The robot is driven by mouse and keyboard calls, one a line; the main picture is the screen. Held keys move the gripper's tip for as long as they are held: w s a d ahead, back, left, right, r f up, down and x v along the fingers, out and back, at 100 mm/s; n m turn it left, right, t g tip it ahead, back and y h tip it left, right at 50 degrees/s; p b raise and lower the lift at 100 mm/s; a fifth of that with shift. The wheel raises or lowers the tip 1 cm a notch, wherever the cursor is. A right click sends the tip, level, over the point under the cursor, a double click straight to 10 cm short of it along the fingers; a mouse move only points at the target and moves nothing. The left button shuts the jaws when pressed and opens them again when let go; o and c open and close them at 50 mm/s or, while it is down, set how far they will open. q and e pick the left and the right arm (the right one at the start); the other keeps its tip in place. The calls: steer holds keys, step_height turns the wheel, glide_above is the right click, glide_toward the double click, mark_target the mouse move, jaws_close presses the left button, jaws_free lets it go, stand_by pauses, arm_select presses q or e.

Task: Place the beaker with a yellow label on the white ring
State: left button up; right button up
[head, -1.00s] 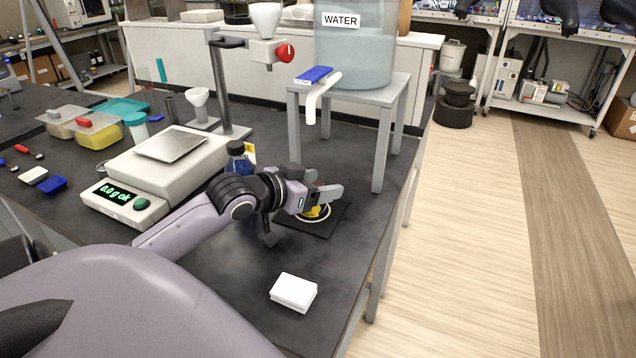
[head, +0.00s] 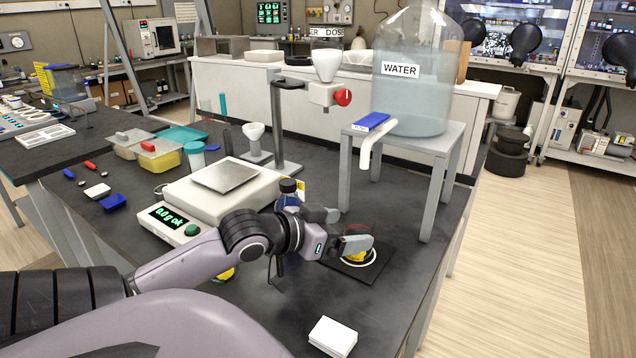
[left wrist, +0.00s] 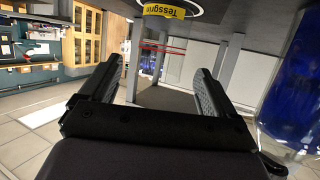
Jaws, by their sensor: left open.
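The beaker with a yellow label (head: 356,246) stands at the white ring (head: 372,259) on a dark square pad; a finger partly hides it. Whether it is centred in the ring I cannot tell. My left gripper (head: 338,231) is open, just left of the beaker. In the left wrist view the two fingers (left wrist: 150,88) are wide apart with nothing gripped. The yellow label (left wrist: 165,11) and the white ring (left wrist: 201,10) show at the top there, beyond the fingertips. My right gripper is not seen.
A blue bottle (head: 288,192) stands close behind my left wrist. A balance (head: 190,208) is to the left. A stand (head: 440,140) carrying the water tank (head: 412,95) rises behind the pad. A white block (head: 333,336) lies in front. Another yellow thing (head: 225,275) is mostly hidden under my arm.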

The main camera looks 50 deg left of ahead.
arm_select(q)
steer(key=shift+v, duration=2.95)
